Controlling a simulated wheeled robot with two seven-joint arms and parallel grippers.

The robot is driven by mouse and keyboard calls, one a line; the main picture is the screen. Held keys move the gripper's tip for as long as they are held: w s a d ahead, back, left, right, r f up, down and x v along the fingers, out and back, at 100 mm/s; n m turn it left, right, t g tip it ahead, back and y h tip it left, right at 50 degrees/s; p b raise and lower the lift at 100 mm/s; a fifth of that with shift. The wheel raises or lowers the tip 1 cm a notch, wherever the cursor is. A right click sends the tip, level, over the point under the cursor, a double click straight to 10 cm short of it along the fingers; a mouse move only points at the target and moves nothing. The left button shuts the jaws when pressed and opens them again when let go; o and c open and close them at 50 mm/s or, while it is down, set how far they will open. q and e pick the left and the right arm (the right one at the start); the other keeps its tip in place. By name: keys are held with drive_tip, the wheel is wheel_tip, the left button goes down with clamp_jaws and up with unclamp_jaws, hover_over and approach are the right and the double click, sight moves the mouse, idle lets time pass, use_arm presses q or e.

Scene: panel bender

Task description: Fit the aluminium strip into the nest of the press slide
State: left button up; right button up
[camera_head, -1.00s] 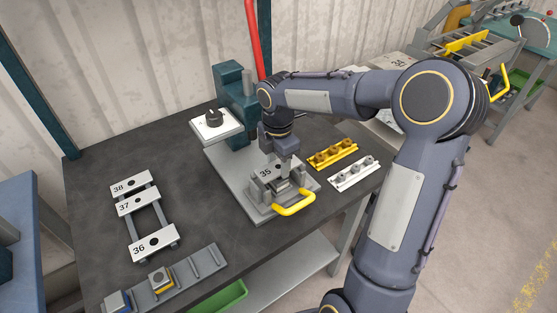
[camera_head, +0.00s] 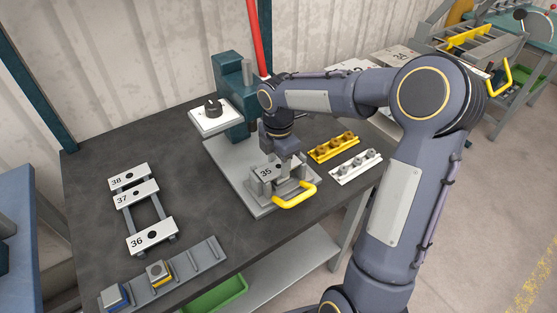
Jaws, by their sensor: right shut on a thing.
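My right gripper (camera_head: 284,163) points down over the press slide and is shut on the light grey aluminium strip marked 35 (camera_head: 266,172). The strip lies about level at the nest of the slide, between its grey upright pieces. The gripper hides part of the strip and nest, so I cannot tell whether it rests fully on the nest floor. The slide's yellow handle (camera_head: 296,196) sticks out at the front of the grey base plate (camera_head: 228,172). My left gripper is not in view.
The dark green press frame (camera_head: 234,90) stands behind, with a white plate with a dark knob (camera_head: 213,115) beside it. Strips 36, 37 and 38 lie on a rack (camera_head: 153,210) at left. Yellow (camera_head: 334,147) and white (camera_head: 356,167) holders lie right of the slide.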

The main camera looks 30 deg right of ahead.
drive_tip(key=shift+f, duration=0.15)
drive_tip(key=o, duration=1.1)
wheel_tip(320, 180, up, 7)
drive_tip(key=shift+r, duration=0.45)
